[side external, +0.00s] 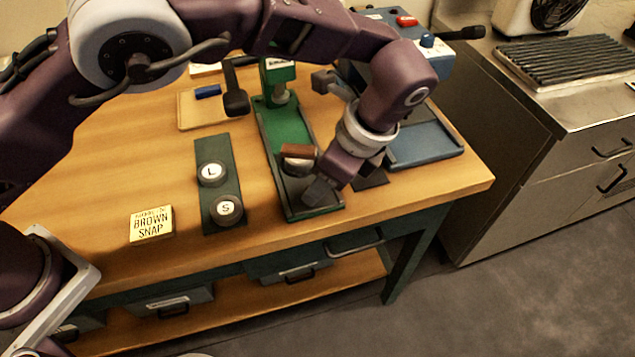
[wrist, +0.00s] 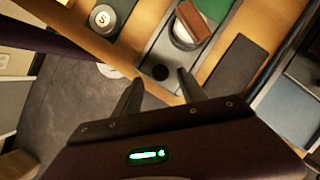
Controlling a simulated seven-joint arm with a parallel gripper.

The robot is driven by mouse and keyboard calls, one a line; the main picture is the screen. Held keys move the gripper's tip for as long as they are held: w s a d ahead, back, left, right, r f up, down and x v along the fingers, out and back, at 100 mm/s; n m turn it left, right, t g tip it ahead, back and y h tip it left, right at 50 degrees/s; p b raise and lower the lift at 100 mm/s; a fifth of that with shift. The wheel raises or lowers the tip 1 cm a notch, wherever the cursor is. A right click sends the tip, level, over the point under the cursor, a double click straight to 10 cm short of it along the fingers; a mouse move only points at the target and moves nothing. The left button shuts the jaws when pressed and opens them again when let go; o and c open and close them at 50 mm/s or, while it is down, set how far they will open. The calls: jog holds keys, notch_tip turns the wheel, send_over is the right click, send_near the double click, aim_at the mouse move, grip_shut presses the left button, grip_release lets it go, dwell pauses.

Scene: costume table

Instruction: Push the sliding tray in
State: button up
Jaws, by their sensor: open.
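The sliding tray (side external: 292,187) is a dark plate at the front end of a green channel (side external: 287,127) below a green press. It carries a round metal die with a brown piece (side external: 298,151) on top. In the wrist view the tray (wrist: 164,52) shows grey, with a black round knob (wrist: 160,73) near its front edge. My gripper (side external: 322,190) is over the tray's front end in the side view. In the wrist view my gripper (wrist: 158,83) is open, with its fingertips to either side of the knob and nothing held. Whether it touches the tray is unclear.
A dark green board with dies marked L (side external: 211,173) and S (side external: 227,209) lies to the left. A "Brown Snap" card (side external: 151,225) lies near the front edge. A blue machine (side external: 425,144) stands right of the channel. The table's front edge is close to the tray.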

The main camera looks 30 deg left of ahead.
jog(key=shift+x, duration=1.25)
grip_shut()
jog(key=shift+w, duration=0.1)
dwell(0.3)
